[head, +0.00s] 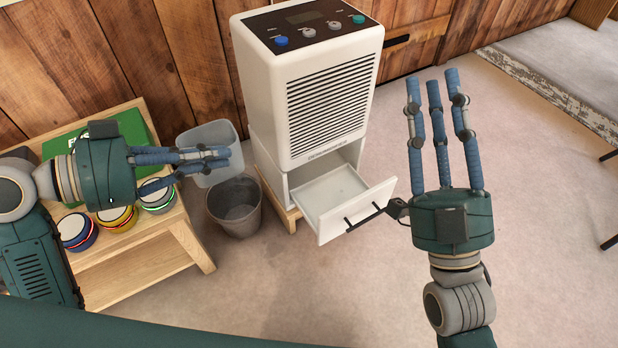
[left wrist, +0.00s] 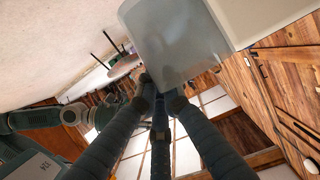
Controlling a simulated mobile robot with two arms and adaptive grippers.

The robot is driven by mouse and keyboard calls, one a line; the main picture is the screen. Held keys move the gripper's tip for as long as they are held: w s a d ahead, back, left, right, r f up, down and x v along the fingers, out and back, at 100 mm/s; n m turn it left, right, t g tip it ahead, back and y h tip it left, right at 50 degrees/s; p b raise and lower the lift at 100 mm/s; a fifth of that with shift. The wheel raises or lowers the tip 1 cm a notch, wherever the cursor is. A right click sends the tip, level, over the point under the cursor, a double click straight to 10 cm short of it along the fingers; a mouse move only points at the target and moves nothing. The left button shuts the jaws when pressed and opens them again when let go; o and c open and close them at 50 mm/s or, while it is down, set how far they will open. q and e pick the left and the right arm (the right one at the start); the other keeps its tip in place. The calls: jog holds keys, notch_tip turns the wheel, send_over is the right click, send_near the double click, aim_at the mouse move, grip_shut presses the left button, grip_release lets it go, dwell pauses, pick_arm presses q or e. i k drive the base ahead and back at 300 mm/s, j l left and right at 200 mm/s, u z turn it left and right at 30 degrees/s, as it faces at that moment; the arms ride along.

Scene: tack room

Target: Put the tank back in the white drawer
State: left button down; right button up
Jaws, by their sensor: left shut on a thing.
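The tank (head: 208,136) is a translucent grey box-shaped container. My left gripper (head: 222,158) is shut on it by one side, above the wooden table's right edge and left of the white appliance. The tank also fills the upper middle of the left wrist view (left wrist: 172,42), at the fingertips. The white drawer (head: 322,190) is pulled out at the bottom of the appliance (head: 290,110) and looks empty. Its front has a black handle. My right gripper (head: 438,92) is open and empty, right of the drawer, fingers pointing up the picture.
A grey bin (head: 236,212) stands on the floor just left of the drawer, below the tank. The floor in front and right is clear.

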aim_at(327, 203)
jog(key=j+z, duration=0.25)
jog(key=z, duration=0.15)
jog(key=k+j+z, duration=0.1)
jog(key=z, duration=0.25)
jog(key=k+j+z, duration=0.1)
jog(key=j+z, duration=0.15)
jog(key=z, duration=0.15)
jog(key=k+j, duration=0.25)
jog(key=j, duration=0.15)
jog(key=i, duration=0.5)
